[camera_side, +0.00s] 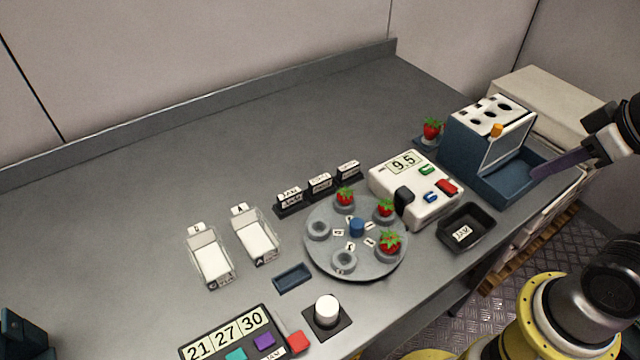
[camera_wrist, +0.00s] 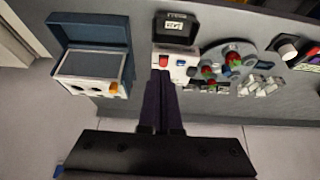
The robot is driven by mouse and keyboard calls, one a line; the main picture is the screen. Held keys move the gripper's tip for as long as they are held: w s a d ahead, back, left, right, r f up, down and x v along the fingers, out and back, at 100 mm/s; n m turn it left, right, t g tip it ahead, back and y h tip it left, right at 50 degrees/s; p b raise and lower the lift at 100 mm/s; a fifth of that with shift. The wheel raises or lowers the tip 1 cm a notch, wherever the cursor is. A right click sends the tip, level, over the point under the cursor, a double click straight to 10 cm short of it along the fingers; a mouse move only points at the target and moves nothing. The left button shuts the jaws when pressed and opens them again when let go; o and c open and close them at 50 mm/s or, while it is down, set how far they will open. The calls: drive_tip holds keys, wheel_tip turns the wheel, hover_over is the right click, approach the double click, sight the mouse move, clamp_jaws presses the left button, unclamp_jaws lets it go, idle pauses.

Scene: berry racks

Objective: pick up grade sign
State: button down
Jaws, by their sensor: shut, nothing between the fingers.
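Three small black signs with white label faces stand in a row behind the turntable in the side view: a left one (camera_side: 289,198), a middle one (camera_side: 320,185) and a right one (camera_side: 348,170). Their lettering is too small to read surely, and I cannot tell which one is the grade sign. My gripper (camera_side: 538,175) is at the far right, above the blue box, well away from the signs. Its long dark purple fingers are shut and empty. In the wrist view the fingers (camera_wrist: 160,75) point toward the white scale, and the signs are small beyond them.
A white scale (camera_side: 385,177) reading 9.5, a black tray (camera_side: 493,222) and a blue box (camera_side: 520,188) stand on the right. A grey turntable (camera_side: 322,262) holds several strawberries. Two clear-sided boxes (camera_side: 212,262) (camera_side: 257,240) stand left. The back left of the counter is clear.

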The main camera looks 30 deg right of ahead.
drive_tip(key=c, duration=0.7)
unclamp_jaws()
